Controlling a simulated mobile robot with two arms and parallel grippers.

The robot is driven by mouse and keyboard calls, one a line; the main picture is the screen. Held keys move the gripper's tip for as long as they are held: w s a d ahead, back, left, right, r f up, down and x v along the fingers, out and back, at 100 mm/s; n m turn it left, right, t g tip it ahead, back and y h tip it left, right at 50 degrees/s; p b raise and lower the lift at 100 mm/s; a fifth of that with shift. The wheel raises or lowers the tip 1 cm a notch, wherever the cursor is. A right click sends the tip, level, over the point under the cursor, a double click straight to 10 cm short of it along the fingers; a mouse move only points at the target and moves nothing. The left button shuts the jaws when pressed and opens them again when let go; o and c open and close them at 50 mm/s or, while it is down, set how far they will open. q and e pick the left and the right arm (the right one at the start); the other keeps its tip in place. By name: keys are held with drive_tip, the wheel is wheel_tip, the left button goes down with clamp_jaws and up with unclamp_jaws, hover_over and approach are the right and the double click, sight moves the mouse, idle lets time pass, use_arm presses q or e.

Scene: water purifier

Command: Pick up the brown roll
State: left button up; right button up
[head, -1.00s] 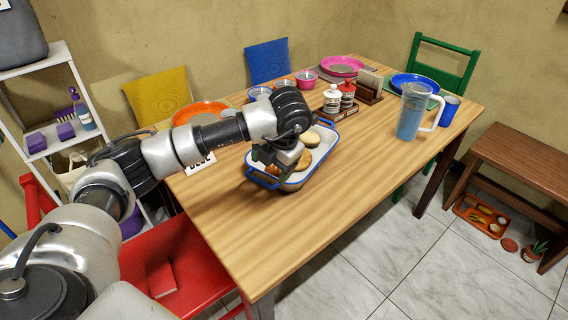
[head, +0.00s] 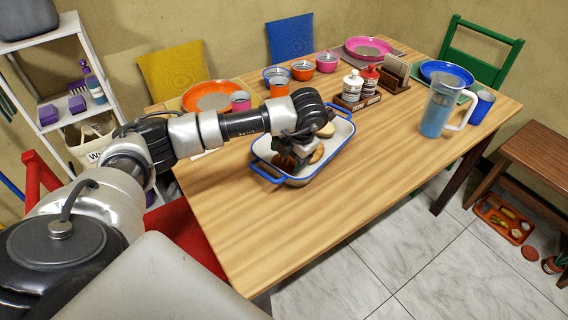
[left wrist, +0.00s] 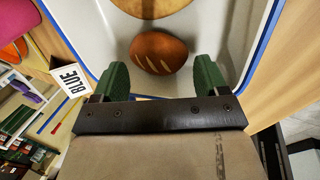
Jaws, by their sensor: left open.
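The brown roll (left wrist: 158,53) lies in the white tray with a blue rim (left wrist: 100,50). It is oval with pale score marks on top and shows in the left wrist view. My left gripper (left wrist: 160,78) is open, with its green fingertips on either side of the roll's near edge. I cannot tell whether they touch it. In the head view my left gripper (head: 292,163) is over the near end of the tray (head: 343,128) and hides most of what lies there. My right gripper is not in view.
A paler bread piece (head: 326,130) lies farther along the tray, beyond the roll. A condiment caddy (head: 357,102), a blue pitcher (head: 440,105) and an orange plate (head: 211,96) stand on the table. The table's front right part is clear.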

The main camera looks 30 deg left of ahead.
sight(285, 160)
use_arm(q)
drive_tip(key=x, duration=0.3)
drive_tip(key=shift+s+a+f, duration=0.15)
drive_tip(key=shift+s+f, duration=0.05)
drive_tip(key=shift+f, duration=0.1)
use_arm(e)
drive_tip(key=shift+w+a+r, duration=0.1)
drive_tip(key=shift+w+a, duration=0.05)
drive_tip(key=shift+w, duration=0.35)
use_arm(q)
drive_tip(key=c, duration=0.6)
drive_tip(key=shift+o, duration=0.2)
drive_tip(key=shift+r, duration=0.1)
